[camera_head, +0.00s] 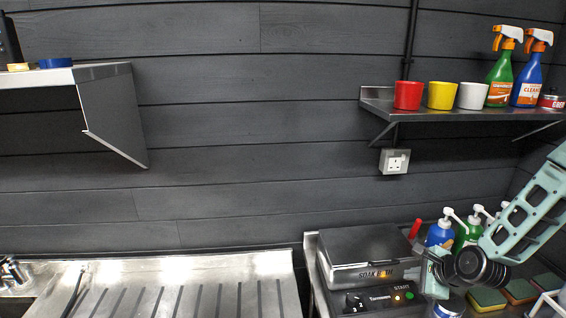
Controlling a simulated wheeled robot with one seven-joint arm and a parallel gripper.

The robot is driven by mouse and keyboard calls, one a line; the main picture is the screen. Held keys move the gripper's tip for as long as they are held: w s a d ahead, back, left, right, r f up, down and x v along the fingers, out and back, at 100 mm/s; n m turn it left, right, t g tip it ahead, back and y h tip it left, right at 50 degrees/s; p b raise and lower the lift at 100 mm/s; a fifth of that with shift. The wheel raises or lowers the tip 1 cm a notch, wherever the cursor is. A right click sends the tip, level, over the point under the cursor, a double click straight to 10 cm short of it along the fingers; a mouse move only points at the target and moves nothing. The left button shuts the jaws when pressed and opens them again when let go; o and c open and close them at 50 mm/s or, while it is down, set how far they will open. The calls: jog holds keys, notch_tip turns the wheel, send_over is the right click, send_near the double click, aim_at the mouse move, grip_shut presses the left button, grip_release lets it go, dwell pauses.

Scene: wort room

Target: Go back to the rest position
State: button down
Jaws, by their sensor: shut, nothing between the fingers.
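My gripper (432,276) is at the lower right in the head view, at the end of my pale green arm, which reaches in from the right edge. It is shut and holds nothing. It is seen in front of the right side of the soak bath (350,249), and I cannot tell if the two touch. The soak bath is a steel box with its lid down. Its front panel has a dial, a lit orange lamp and a green START button. My wrist hides part of the counter and bottles behind it.
Pump bottles (440,234) and sponges (487,299) stand close around my arm. A wall shelf (450,112) above holds red, yellow and white cups and two spray bottles. A ribbed steel drainboard (190,290) lies empty at left. Another shelf (110,72) juts out at upper left.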

jog(key=s+a+r+n+g+b, duration=0.25)
jog(key=s+a+n, duration=0.25)
jog(key=a+n, duration=0.35)
jog(key=s+a+r+n+g+b, duration=0.25)
jog(key=s+a+n+b, duration=0.2)
jog(key=a+n, duration=0.35)
jog(key=s+a+r+n+g+h+b, duration=0.1)
jog(key=s+a+r+n+b, duration=0.1)
jog(key=s+n, duration=0.4)
jog(key=s+a+r+n+g+h+b, duration=0.1)
jog(key=s+a+n, duration=0.4)
jog(key=s, duration=0.9)
jog(key=shift+a+r+n+g+b, duration=0.3)
jog(key=shift+r+n+g+b, duration=0.35)
jog(key=shift+n, duration=0.5)
jog(key=shift+w+r, duration=0.1)
dwell(3.1)
